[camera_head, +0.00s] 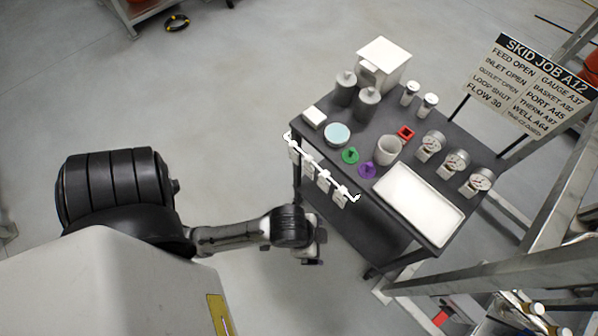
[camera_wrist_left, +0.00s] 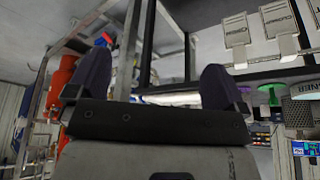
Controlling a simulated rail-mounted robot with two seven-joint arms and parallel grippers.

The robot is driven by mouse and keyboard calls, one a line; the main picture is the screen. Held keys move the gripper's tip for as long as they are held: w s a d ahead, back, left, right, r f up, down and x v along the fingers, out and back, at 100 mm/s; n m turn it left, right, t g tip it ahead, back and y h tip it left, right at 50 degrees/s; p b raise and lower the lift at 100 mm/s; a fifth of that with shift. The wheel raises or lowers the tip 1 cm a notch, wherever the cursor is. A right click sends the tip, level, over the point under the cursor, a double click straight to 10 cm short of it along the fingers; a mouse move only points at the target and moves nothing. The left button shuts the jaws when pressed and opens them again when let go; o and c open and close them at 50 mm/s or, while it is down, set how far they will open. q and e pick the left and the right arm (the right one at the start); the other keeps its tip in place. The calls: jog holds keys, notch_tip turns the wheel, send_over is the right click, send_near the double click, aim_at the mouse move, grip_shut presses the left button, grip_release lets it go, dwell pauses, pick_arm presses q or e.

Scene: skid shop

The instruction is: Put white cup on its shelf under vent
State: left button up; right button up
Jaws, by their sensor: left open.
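My left gripper (camera_head: 316,247) is in front of the cart's near side, lower than the top and apart from the cup. In the left wrist view its two dark fingers (camera_wrist_left: 155,88) are spread with nothing between them. I cannot pick out a shelf under a vent in either view. My right gripper is not in view.
A white rail with hanging tags (camera_head: 322,176) runs along the cart's near edge. Green (camera_head: 350,155) and purple (camera_head: 367,170) pieces, a white tray (camera_head: 418,204), gauges (camera_head: 456,161) and grey bottles (camera_head: 367,103) crowd the top. A metal frame (camera_head: 545,215) stands right.

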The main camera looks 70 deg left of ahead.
pick_arm(q)
jog(key=shift+o, duration=0.2)
jog(key=s+a+n+y, duration=0.1)
jog(key=s+a+n, duration=0.2)
jog(key=s+a, duration=0.2)
jog(key=shift+f+y, duration=0.25)
jog(key=shift+y, duration=0.05)
jog(key=shift+a, duration=0.1)
